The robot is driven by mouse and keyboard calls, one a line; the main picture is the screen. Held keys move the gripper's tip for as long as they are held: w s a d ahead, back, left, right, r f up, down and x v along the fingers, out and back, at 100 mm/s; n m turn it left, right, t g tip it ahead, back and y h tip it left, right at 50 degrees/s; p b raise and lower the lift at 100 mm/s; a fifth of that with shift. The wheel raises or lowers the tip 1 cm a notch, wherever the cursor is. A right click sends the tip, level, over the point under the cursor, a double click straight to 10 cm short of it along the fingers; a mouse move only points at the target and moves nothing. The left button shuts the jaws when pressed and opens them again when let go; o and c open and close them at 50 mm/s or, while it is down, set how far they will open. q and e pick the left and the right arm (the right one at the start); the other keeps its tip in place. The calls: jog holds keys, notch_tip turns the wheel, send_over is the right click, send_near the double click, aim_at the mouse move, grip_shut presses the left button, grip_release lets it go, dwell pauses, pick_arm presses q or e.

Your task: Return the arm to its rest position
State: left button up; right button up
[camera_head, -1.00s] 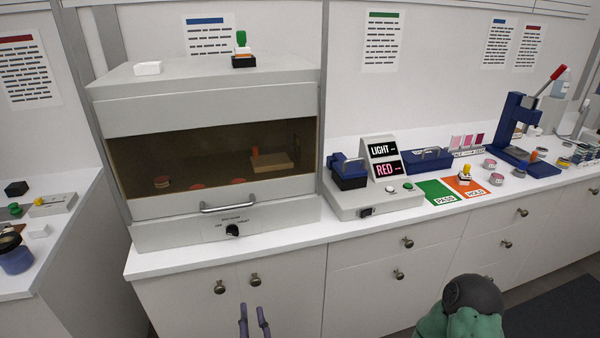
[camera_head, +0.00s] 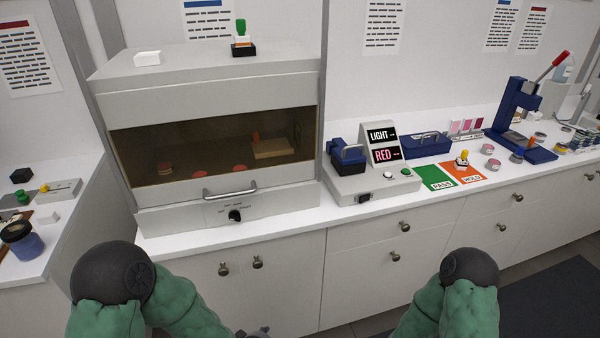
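My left arm (camera_head: 190,300) is folded at the lower left of the head view, in front of the cabinet, with its dark elbow joint (camera_head: 112,272) raised. Only a small grey part of my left gripper (camera_head: 254,332) shows at the bottom edge; its fingers are hidden below the frame. My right arm (camera_head: 455,300) shows as a dark joint and green links at the bottom right. My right gripper is out of view. Neither arm visibly touches the counter or anything on it.
A light booth (camera_head: 210,102) with a front handle stands on the counter (camera_head: 290,228). To its right are a LIGHT/RED display unit (camera_head: 380,143), a green PASS mat (camera_head: 430,175), an orange HOLD mat (camera_head: 478,177) and a blue lever press (camera_head: 510,120). Cabinet knobs (camera_head: 223,268) protrude below.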

pick_arm(q)
jog(key=s+f+m+g+h+p, duration=0.2)
jog(key=s+f+g, duration=0.5)
jog(key=s+f, duration=0.4)
jog(key=shift+s+f+m+h, duration=0.25)
jog(key=shift+s+m, duration=0.35)
jog(key=shift+s, duration=0.6)
jog(key=shift+a, duration=0.1)
